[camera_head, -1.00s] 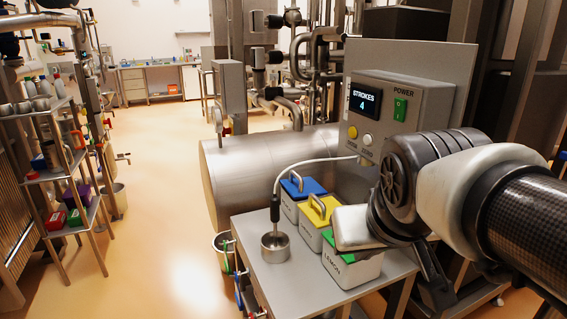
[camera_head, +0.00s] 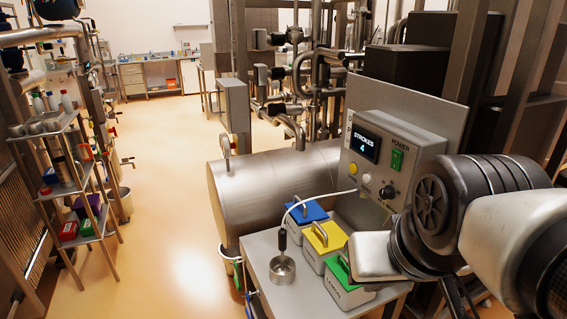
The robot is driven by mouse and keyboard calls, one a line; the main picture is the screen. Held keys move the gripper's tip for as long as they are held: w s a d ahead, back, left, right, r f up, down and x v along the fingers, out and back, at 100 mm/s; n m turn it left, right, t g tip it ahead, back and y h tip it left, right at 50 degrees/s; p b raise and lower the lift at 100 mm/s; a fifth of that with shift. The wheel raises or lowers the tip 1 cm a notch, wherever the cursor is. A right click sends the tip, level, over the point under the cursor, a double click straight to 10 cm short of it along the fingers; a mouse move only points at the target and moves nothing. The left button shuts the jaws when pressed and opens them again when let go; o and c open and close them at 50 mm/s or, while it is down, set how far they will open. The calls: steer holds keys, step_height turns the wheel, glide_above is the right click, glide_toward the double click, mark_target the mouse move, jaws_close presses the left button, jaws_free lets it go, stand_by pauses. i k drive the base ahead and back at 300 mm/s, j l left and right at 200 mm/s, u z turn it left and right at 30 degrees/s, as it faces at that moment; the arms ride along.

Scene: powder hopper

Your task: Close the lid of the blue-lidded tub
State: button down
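The blue-lidded tub (camera_head: 305,213) stands at the back of a row of three tubs on a grey metal bench. Its blue lid, with an arched metal handle, lies over the tub. I cannot tell whether it is fully seated. The yellow-lidded tub (camera_head: 324,241) is in front of it, and the green-lidded tub (camera_head: 346,291) is nearest. My gripper's pale housing (camera_head: 368,257) is beside the green lid and overlaps it in the picture, to the right of and nearer than the blue-lidded tub. Its fingers are hidden, so its opening cannot be seen.
A metal cup with a black-handled tool (camera_head: 282,270) stands left of the tubs, with a white cable running to the control box (camera_head: 388,160). The box display reads "STROKES 4". A large steel cylinder (camera_head: 260,180) lies behind the bench. Open floor is at left.

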mark_target(309, 211)
steer(key=j+z, duration=0.15)
steer(key=j, duration=0.95)
steer(key=i+j+z, duration=0.1)
steer(key=j, duration=0.45)
steer(key=i+j+z, duration=0.15)
steer(key=j, duration=0.4)
steer(key=i+j+z, duration=0.1)
steer(key=i+j, duration=0.25)
steer(key=j, duration=0.3)
steer(key=i+j+z, duration=0.15)
steer(key=j, duration=0.2)
steer(key=i+j, duration=0.25)
steer(key=u, duration=0.05)
